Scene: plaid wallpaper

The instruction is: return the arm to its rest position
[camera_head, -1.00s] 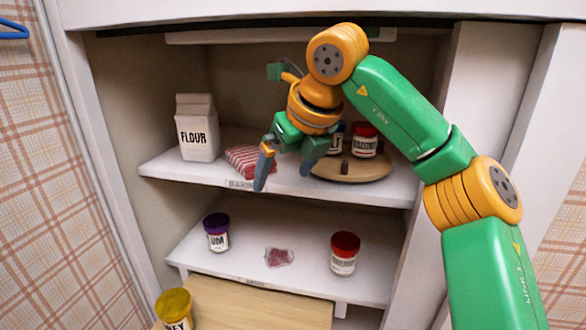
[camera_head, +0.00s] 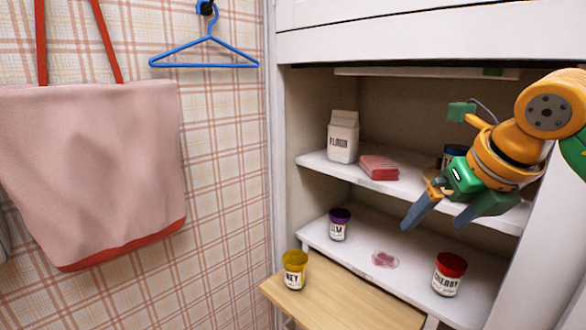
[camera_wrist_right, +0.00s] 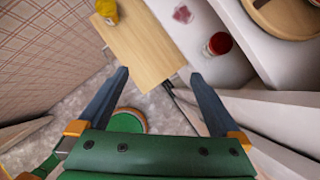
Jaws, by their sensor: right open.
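My right arm, green and orange, comes in from the right in the head view. My right gripper (camera_head: 448,213) is open and empty, in front of the cupboard shelves and above the red-lidded jar (camera_head: 449,274). In the right wrist view its two fingers (camera_wrist_right: 158,88) are spread wide with nothing between them but the floor and the board's edge beyond. My left gripper is in neither view.
The upper shelf (camera_head: 312,158) holds a flour carton (camera_head: 343,137) and a red striped packet (camera_head: 379,167). The lower shelf holds a purple-lidded jar (camera_head: 339,224) and a pink stain (camera_head: 384,259). A yellow jar (camera_head: 294,269) stands on the pulled-out wooden board (camera_head: 345,300).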

